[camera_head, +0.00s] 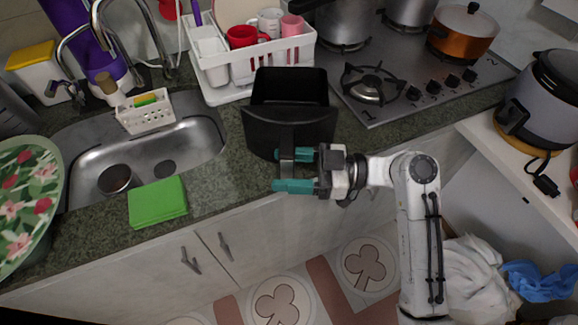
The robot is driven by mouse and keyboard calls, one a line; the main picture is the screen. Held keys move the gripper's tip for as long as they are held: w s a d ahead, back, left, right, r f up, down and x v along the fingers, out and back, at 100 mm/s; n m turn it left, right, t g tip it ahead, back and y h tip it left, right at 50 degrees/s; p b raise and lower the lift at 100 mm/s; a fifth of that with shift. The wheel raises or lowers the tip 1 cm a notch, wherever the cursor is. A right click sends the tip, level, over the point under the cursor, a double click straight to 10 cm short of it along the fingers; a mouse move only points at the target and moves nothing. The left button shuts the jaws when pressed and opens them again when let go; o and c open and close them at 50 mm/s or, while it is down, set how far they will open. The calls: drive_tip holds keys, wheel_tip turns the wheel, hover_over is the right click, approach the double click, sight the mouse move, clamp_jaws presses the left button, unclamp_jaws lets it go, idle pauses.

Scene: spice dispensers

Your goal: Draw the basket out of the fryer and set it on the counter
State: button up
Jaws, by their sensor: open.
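The black fryer basket (290,122) sits upright on the green-grey counter (228,160), between the sink and the stove. Its open top faces up, and its curved front panel faces the counter's front edge. My gripper (285,170) is open at the front of the basket, with its teal fingers apart.
A white dish rack (215,88) with mugs stands right behind the basket. The stove (395,100) is to the right. The steel sink (90,150) and a green sponge cloth (157,202) are to the left. A narrow strip of counter beside the basket is clear.

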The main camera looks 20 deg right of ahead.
drive_tip(key=shift+d+f, duration=0.1)
drive_tip(key=shift+d, duration=0.05)
drive_tip(key=b+v, duration=0.2)
drive_tip(key=v, duration=0.8)
drive_tip(key=shift+s+d, duration=0.25)
drive_tip(key=shift+s, duration=0.05)
drive_tip(key=s+a+f+m+g+h, duration=0.2)
drive_tip(key=s+f+m+h, duration=0.15)
drive_tip(key=f, duration=0.45)
drive_tip(key=s+a+f+m+g+h, duration=0.15)
drive_tip(key=f+m+h, duration=0.25)
drive_tip(key=f, duration=0.4)
drive_tip(key=s+d+f+m+g+h, duration=0.1)
drive_tip(key=s+d+f+m+h, duration=0.1)
drive_tip(key=s, duration=0.4)
drive_tip(key=s+d+f+m+g+h, duration=0.2)
drive_tip(key=s+d+f+m+h, duration=0.1)
drive_tip(key=s+h, duration=0.4)
drive_tip(key=shift+s+d+f+m, duration=0.2)
drive_tip(key=shift+d+m, duration=0.15)
drive_tip(key=shift+d, duration=0.55)
